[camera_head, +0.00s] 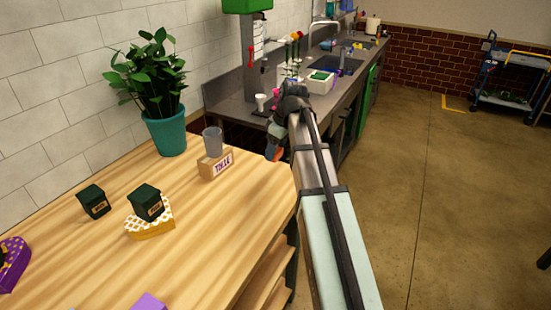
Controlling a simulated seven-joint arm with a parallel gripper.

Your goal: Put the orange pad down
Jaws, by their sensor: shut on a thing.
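My arm reaches forward from the bottom right, and my gripper (274,148) is at its far end, just past the right back corner of the wooden table. A small orange piece, which looks like the orange pad (273,155), shows at the fingertips. My gripper is shut on it and holds it in the air beside the table edge. Most of the pad and the fingers are hidden or too small to make out.
A cluttered counter (228,92) stands behind.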

